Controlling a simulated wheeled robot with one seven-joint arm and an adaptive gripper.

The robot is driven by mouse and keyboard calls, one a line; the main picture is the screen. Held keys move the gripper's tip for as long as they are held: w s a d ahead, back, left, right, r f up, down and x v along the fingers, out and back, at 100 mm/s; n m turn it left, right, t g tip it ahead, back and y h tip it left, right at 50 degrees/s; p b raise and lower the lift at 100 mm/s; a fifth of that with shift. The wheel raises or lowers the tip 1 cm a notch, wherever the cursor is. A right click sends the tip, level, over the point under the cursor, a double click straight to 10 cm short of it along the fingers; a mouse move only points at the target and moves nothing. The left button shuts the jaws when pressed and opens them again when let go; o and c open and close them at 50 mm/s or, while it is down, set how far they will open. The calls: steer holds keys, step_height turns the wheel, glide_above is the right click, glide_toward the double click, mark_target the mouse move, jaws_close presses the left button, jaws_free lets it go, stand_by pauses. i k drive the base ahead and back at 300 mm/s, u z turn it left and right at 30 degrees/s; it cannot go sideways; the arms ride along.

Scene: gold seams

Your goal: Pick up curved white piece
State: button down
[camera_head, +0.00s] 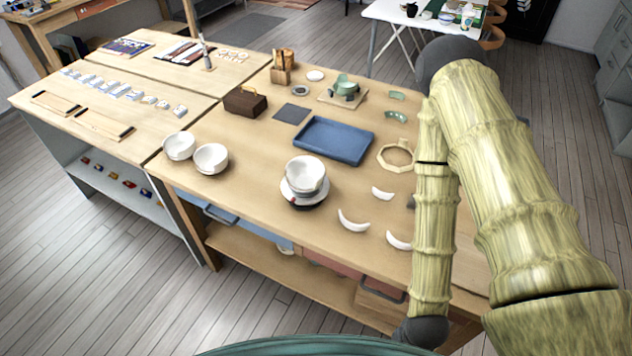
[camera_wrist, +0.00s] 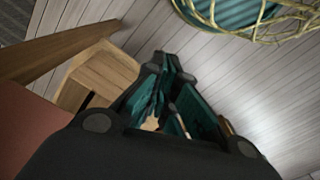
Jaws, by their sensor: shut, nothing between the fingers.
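Three curved white pieces lie apart on the near right of the wooden table in the head view. One long curved piece (camera_head: 353,222) is nearest the bowl stack, a smaller one (camera_head: 382,194) lies farther back, and another (camera_head: 398,241) lies close to my arm. My gripper (camera_wrist: 165,68) shows in the wrist view with its dark and teal fingers shut and empty. No white piece can be made out clearly in the wrist view. My arm covers the table's right side in the head view, and my gripper is not visible there.
A stacked white bowl (camera_head: 306,174), two more bowls (camera_head: 179,146) (camera_head: 211,158), a blue tray (camera_head: 333,140) and an octagonal wooden frame (camera_head: 396,156) share the table (camera_head: 255,205). The wrist view shows plank floor (camera_wrist: 215,75) and wooden furniture (camera_wrist: 95,75) at left.

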mark_target(357, 227)
steer(key=z, duration=2.05)
steer(key=k, duration=0.95)
steer(key=u, duration=1.6)
